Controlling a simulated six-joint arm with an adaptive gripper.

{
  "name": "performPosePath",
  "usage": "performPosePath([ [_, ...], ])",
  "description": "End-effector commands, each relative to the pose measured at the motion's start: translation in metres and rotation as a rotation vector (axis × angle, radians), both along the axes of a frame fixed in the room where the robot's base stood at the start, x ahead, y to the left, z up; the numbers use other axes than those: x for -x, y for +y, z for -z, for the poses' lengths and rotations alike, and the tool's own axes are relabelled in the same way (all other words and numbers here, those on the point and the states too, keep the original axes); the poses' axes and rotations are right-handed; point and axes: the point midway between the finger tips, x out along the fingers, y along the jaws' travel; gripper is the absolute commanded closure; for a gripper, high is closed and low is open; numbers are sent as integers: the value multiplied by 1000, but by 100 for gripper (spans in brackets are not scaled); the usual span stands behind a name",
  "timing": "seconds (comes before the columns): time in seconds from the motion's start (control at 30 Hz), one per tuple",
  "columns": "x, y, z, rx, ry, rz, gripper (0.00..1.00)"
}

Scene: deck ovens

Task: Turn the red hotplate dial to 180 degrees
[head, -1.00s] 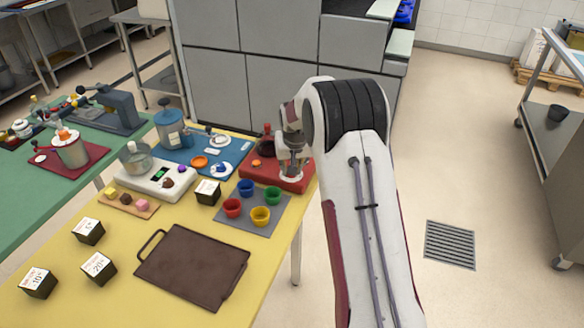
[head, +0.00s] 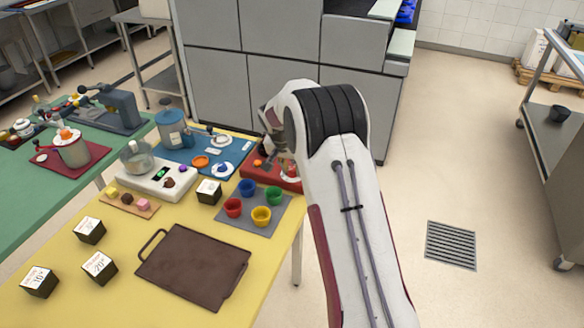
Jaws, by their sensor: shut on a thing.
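The red hotplate (head: 262,176) sits at the far right corner of the yellow table, with a pale round dial face (head: 291,178) at its right end. My gripper (head: 288,170) reaches down over that end and is shut on the dial. The knob and fingertips are small and mostly covered by my wrist and arm. The dial's pointer and angle marks cannot be read.
A grey mat (head: 226,228) with several coloured cups lies in front of the hotplate. A white scale (head: 152,182), a blue board (head: 228,158) and a dark tray (head: 195,268) share the table.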

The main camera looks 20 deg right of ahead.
Motion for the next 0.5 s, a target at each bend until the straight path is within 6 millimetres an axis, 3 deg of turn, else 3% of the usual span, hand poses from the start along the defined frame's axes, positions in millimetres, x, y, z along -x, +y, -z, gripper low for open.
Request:
performPosePath([
  [0.5, -1, 3, 4, -1, 6, 296, 99],
])
